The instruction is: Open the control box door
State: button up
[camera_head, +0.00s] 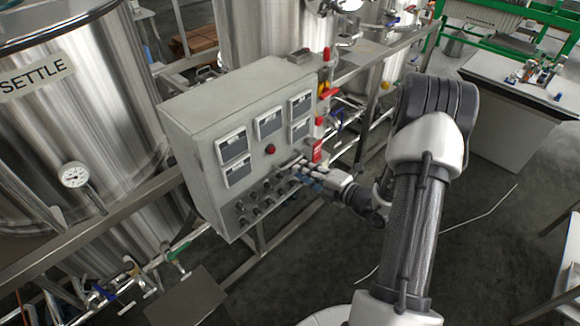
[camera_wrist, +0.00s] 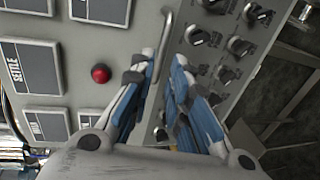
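The grey control box (camera_head: 185,120) has a closed-looking front door (camera_head: 262,160) carrying several display panels, a red button (camera_head: 270,149) and rows of black knobs. The red button also shows in the wrist view (camera_wrist: 101,74), left of my fingers. A thin metal bar handle (camera_wrist: 168,28) stands on the door between the panels and the knobs. My gripper (camera_wrist: 164,62) is open at the door, with one blue-padded finger on each side of the handle's line. The handle's lower part lies between the fingers. I cannot tell whether they touch it. In the head view, my gripper (camera_head: 293,170) hides the handle.
A steel tank marked SETTLE (camera_head: 60,110) stands left of the box, with a gauge (camera_head: 74,175). Red and yellow fittings (camera_head: 325,85) and pipes run close along the box's right side. Open dark floor (camera_head: 470,240) lies right of my arm. A white bench (camera_head: 515,105) stands beyond.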

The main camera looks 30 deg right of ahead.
aim_at(291, 165)
jog(key=x, duration=0.6)
jog(key=shift+w+a+b, duration=0.1)
jog(key=shift+w+b, duration=0.1)
jog(key=shift+b, duration=0.2)
grip_shut()
